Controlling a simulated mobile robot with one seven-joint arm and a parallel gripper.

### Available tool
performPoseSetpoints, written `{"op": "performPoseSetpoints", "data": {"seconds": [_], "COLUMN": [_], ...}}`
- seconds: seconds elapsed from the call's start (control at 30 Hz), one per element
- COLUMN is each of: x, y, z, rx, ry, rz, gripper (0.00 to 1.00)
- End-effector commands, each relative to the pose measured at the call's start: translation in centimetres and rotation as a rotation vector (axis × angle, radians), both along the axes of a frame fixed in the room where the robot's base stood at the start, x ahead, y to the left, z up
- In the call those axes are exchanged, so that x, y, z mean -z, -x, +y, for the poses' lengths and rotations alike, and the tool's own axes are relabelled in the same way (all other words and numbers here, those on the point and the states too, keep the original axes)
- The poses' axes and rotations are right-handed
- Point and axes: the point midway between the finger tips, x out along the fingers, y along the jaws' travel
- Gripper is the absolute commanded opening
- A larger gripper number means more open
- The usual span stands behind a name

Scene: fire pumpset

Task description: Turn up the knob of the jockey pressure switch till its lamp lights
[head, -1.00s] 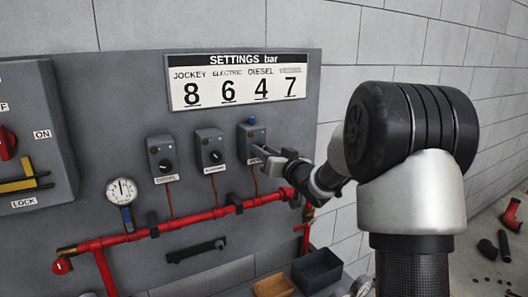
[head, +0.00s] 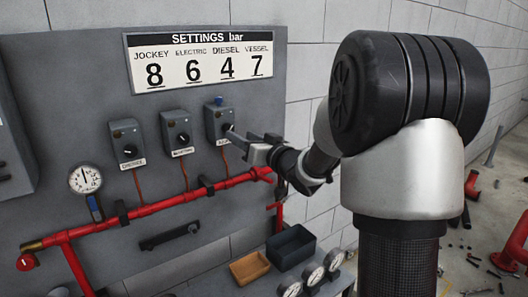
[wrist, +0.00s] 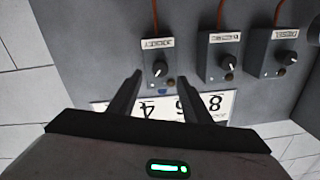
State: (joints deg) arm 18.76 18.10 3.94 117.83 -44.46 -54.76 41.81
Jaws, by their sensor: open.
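The jockey pressure switch appears to be the grey box (head: 219,120) at the right of the row in the head view. It has a black knob, a small label and a blue piece on top. In the wrist view the same switch (wrist: 155,55) is upside down, and its label seems to read JOCKEY. Its knob (wrist: 159,68) shows between my fingertips, and I cannot tell whether they touch it. No lit lamp is clear on it. My gripper (head: 250,138) is open and empty in front of this box; it also shows in the wrist view (wrist: 160,76).
Two similar switches, a middle one (head: 176,132) and a left one (head: 127,143), stand beside it. The settings board (head: 200,60) above reads jockey 8, electric 6, diesel 4, vessel 7. A red pipe (head: 160,205) and a gauge (head: 85,179) are below. Trays (head: 290,247) stand lower right.

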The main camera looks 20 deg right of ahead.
Motion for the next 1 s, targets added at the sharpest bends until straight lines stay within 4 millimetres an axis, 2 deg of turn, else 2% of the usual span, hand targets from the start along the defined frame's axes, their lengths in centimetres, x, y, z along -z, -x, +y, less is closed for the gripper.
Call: {"op": "performPoseSetpoints", "data": {"seconds": [0.03,0.2,0.43,0.63,1.0], "x": [0.0,0.1,0.0,0.0,0.0], "y": [1.3,5.3,9.1,10.4,10.5], "z": [-0.6,-2.0,-3.3,-3.8,-3.8], "rx": [0.003,0.003,0.001,-0.001,-0.001], "ry": [0.003,0.001,0.001,0.001,0.001], "rz": [-0.001,0.0,0.0,-0.001,0.0], "gripper": [0.45,0.45,0.45,0.45,0.45]}}
